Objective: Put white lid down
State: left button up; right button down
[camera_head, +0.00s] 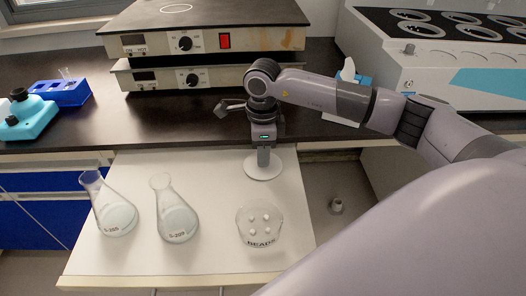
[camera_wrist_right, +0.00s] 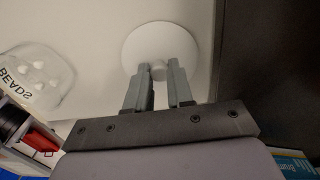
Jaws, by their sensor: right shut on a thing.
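The white lid (camera_head: 264,170) is a flat round disc with a knob, at the back right of the white pull-out board (camera_head: 130,255). My right gripper (camera_head: 263,156) points down over it and is shut on its knob. In the right wrist view the lid (camera_wrist_right: 150,42) shows beyond the fingertips (camera_wrist_right: 159,72), with the knob between them. The lid is at or just above the board; I cannot tell if it touches. The beads dish (camera_head: 261,228), labelled BEADS and holding several white beads, stands in front of it. My left gripper is not in view.
Two flasks (camera_head: 109,205) (camera_head: 174,210) with liquid stand on the board's left. Stacked hotplates (camera_head: 205,62) are on the dark bench behind. A white multi-position machine (camera_head: 440,60) is at the back right. The board's middle is clear.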

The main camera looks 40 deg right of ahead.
jog(key=shift+f, duration=0.15)
jog(key=c, duration=1)
grip_release()
jog(key=shift+r, duration=0.2)
notch_tip(320, 180, up, 12)
